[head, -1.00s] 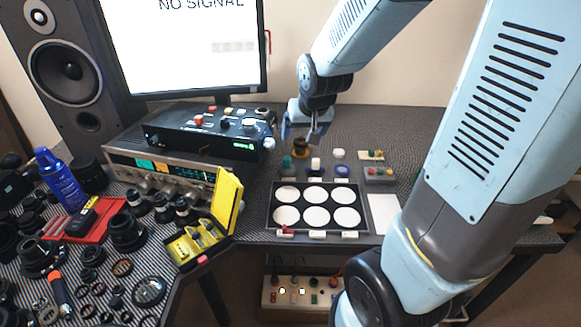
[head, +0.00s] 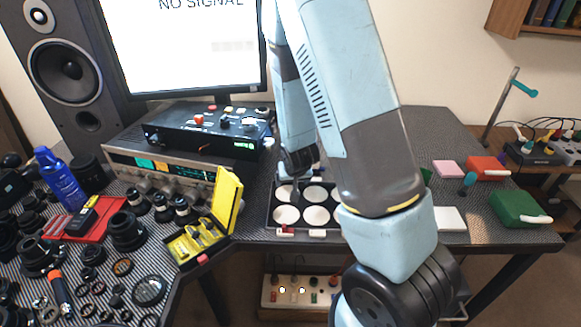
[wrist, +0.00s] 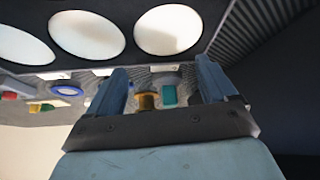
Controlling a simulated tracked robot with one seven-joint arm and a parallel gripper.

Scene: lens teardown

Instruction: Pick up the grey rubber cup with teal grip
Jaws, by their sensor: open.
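A small teal piece (wrist: 168,95), which looks like the grip of the grey rubber cup, shows between my fingers in the wrist view, beyond them. The grey cup body cannot be made out there. In the head view the arm hides that spot. My gripper (wrist: 160,75) is open and empty. In the head view my gripper (head: 296,187) points down over the left part of the tray (head: 271,213) of white discs. A yellow-brown ringed part (wrist: 147,101) sits beside the teal piece.
A blue ring (wrist: 68,90) lies near the small parts in the wrist view. A yellow open case (head: 226,200) stands left of the tray. The black control box (head: 205,135) is behind it. Right of my arm are a green box (head: 515,208) and a pink block (head: 448,168).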

